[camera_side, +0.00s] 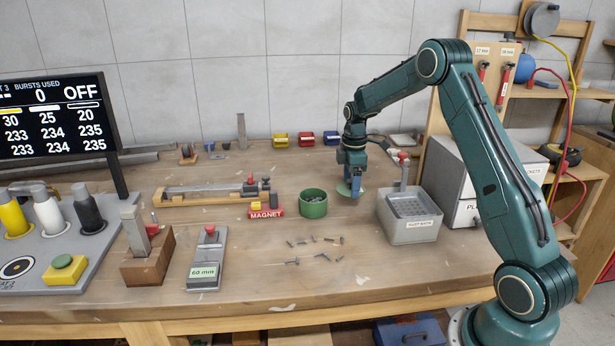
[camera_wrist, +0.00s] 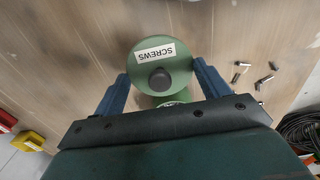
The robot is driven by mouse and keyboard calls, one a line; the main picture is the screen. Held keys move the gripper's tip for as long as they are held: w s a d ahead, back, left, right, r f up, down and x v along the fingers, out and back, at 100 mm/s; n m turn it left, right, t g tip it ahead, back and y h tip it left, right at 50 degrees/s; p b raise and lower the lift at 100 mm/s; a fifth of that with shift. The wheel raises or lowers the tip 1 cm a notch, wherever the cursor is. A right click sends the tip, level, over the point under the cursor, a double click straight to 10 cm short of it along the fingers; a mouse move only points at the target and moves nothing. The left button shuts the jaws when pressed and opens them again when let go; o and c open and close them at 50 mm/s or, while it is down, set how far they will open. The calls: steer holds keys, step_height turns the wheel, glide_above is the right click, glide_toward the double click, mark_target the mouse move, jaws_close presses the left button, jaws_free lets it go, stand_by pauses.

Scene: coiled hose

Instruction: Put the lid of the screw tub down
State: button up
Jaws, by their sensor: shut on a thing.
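The green lid (camera_wrist: 152,60) with a white SCREWS label and a dark round knob is between the blue fingers of my gripper (camera_wrist: 160,72). In the side view the lid (camera_side: 343,190) shows as a pale green disc at the fingertips of my gripper (camera_side: 354,192), low over the bench. I cannot tell the gap beneath it. The green screw tub (camera_side: 313,208) stands open on the bench, just left of the lid, with contents showing inside. In the wrist view part of the tub (camera_wrist: 175,98) shows beyond the lid's lower edge.
Several loose screws (camera_side: 324,258) lie in front of the tub; some show in the wrist view (camera_wrist: 264,80). A grey box (camera_side: 408,231) stands to the right. A red MAGNET block (camera_side: 266,212) is to the left. The bench behind the tub is mostly clear.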

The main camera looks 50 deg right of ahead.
mark_target(351, 180)
steer(key=shift+f, duration=0.85)
steer(key=shift+f, duration=0.1)
steer(key=shift+f, duration=2.05)
steer(key=shift+f, duration=0.1)
steer(key=o, duration=1)
steer(key=shift+c, duration=0.2)
step_height(351, 180, up, 11)
steer(key=shift+f, duration=0.1)
steer(key=shift+r, duration=0.7)
